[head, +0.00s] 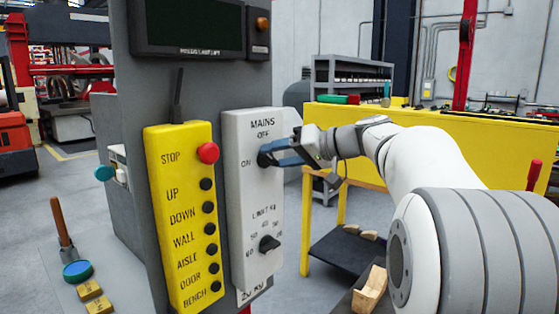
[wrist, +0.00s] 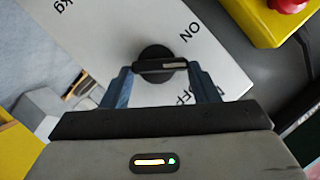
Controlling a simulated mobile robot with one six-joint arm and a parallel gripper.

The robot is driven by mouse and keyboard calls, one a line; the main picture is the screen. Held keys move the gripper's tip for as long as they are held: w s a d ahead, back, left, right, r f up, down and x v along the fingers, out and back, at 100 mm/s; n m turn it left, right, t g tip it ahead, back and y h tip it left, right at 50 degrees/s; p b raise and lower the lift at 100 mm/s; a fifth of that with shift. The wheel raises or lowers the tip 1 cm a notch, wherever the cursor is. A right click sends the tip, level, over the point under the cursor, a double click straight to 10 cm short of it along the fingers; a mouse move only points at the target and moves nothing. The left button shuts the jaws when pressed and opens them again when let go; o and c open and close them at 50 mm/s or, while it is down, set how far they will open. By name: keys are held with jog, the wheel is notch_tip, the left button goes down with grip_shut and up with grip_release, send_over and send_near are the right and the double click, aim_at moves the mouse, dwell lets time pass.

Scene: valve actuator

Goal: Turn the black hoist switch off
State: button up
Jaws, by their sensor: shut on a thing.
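The black hoist switch (head: 264,157) is a rotary knob on a white panel, under the word MAINS, with OFF above it and ON to its left. My gripper (head: 277,154) reaches it from the right. In the wrist view, the blue fingers of my gripper (wrist: 160,73) are shut on the two ends of the bar of the black switch (wrist: 155,54). A pale mark on the bar points to the right there, between the ON and OFF labels. The OFF label is partly hidden by a finger.
Below is another black knob (head: 269,243) marked LIMIT kg. Left of the white panel is a yellow pendant (head: 182,215) with a red STOP button (head: 208,152) and several black buttons. A yellow bench (head: 440,140) stands behind my arm.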

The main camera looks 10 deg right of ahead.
jog(key=m, duration=0.1)
jog(key=m+y, duration=0.1)
jog(key=m, duration=0.1)
jog(key=shift+w+d+f+y+b, duration=0.2)
jog(key=shift+d+f+y+b, duration=0.1)
jog(key=shift+y+b, duration=0.1)
jog(key=shift+f+m+y, duration=0.15)
jog(key=shift+m+y, duration=0.4)
jog(key=shift+m, duration=0.65)
jog(key=shift+f+m+y, duration=0.1)
jog(key=shift+m+y, duration=0.45)
jog(key=shift+m, duration=0.65)
jog(key=shift+d, duration=0.1)
jog(key=o, duration=1)
jog(key=b+v, duration=0.1)
jog(key=v, duration=0.6)
jog(key=shift+s+d, duration=0.2)
jog(key=shift+d, duration=0.1)
